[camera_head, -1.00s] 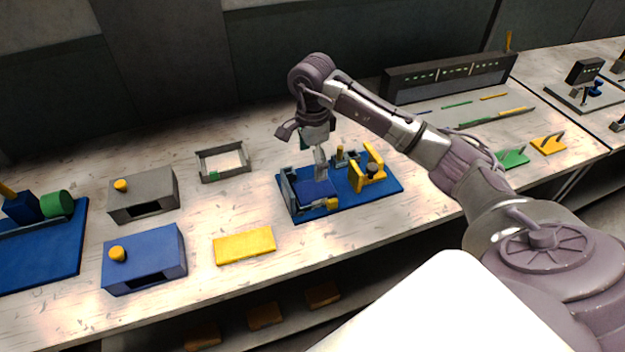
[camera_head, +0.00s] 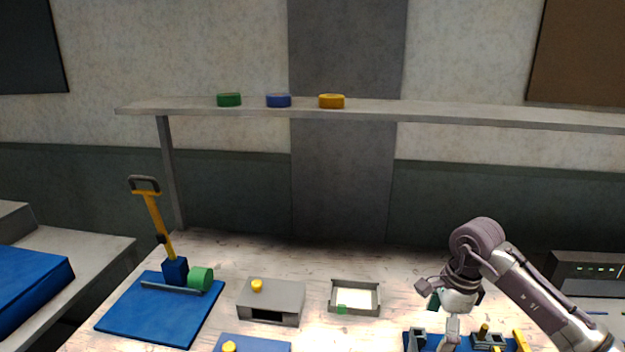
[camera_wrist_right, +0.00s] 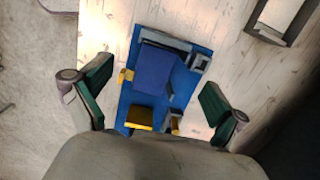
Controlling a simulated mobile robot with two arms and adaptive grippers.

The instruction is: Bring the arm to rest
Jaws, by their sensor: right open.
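My right arm comes in from the right in the head view, bent over the workbench. Its gripper (camera_head: 451,325) points down above a blue fixture board (camera_head: 431,349) at the lower edge. In the right wrist view the gripper (camera_wrist_right: 153,100) shows two dark green finger pads spread wide with nothing between them in its grasp. Beyond the fingers lies the blue fixture (camera_wrist_right: 203,45) with a dark blue plate (camera_wrist_right: 158,70), a grey rail and yellow parts. My left gripper is not in view.
A grey box with a yellow knob (camera_head: 272,301), a small tray (camera_head: 333,297) and a blue board with a yellow-handled lever press (camera_head: 155,312) stand on the bench. A shelf (camera_head: 400,112) above holds green, blue and yellow discs. Bare bench lies between these things.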

